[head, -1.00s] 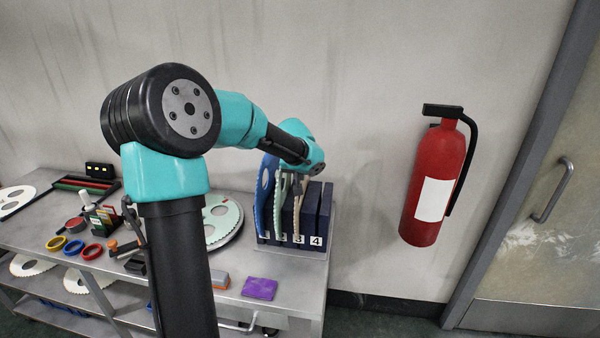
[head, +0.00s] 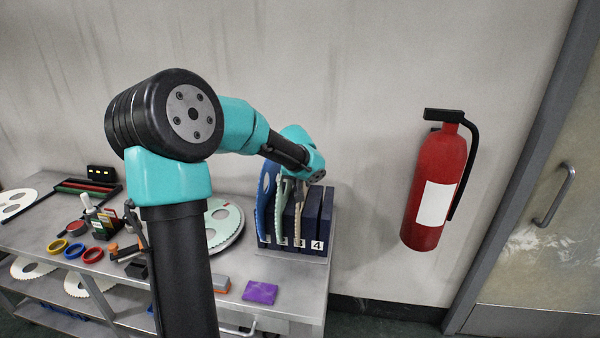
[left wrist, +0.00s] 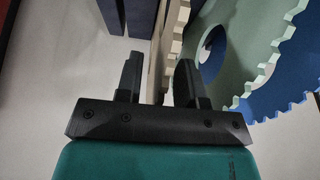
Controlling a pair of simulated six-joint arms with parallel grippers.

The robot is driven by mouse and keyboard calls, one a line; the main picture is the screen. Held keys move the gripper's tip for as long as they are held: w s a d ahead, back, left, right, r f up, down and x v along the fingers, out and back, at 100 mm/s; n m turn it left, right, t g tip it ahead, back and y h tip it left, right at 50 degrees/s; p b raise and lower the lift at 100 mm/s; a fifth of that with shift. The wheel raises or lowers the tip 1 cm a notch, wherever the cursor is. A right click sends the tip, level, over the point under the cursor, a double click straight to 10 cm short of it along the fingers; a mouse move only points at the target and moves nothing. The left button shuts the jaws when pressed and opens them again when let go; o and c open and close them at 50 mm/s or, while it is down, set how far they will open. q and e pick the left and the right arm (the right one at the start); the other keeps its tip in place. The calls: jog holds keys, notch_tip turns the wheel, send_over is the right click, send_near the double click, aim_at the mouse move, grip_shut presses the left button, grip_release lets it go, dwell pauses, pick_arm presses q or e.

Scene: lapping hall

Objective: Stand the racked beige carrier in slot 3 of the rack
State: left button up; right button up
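The beige carrier (head: 298,224) stands nearly edge-on in the dark blue rack (head: 324,218), above the label 3. Whether it is fully seated is hidden. My left gripper (head: 300,190) is at its upper part. In the left wrist view the beige carrier (left wrist: 158,62) runs between the two fingers of the left gripper (left wrist: 158,78), with a visible gap beside it, so the fingers look open around it. My right gripper is out of view.
The green carrier (head: 281,208) and the blue carrier (head: 264,200) stand just left in the rack; both show close to the right finger in the left wrist view. A fire extinguisher (head: 435,190) hangs on the wall.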

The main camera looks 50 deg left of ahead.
pick_arm(q)
jog(key=v, duration=1.7)
jog(key=shift+r, duration=0.25)
jog(key=shift+s+f, duration=0.1)
jog(key=w+d+f+m+g+h, duration=0.1)
jog(key=w+d+f+h, duration=0.1)
jog(key=d+f, duration=0.65)
jog(key=w+d+f+m+h, duration=0.2)
jog(key=d+f, duration=0.1)
jog(key=f, duration=1)
jog(key=w+d+f+m+g+h, duration=0.1)
jog(key=w+d+f+h, duration=0.15)
jog(key=d+f, duration=0.6)
jog(key=s+d+f, duration=0.3)
jog(key=s+f, duration=0.2)
jog(key=f, duration=0.3)
jog(key=s+d+f+m+g, duration=0.1)
jog(key=s+d+f, duration=0.2)
jog(key=s+f, duration=0.3)
jog(key=s+d+f+g, duration=0.1)
jog(key=s+d+f, duration=0.3)
jog(key=f, duration=0.7)
jog(key=shift+s+f+h, duration=0.35)
jog(key=shift+s+h, duration=0.1)
jog(key=shift+s, duration=0.2)
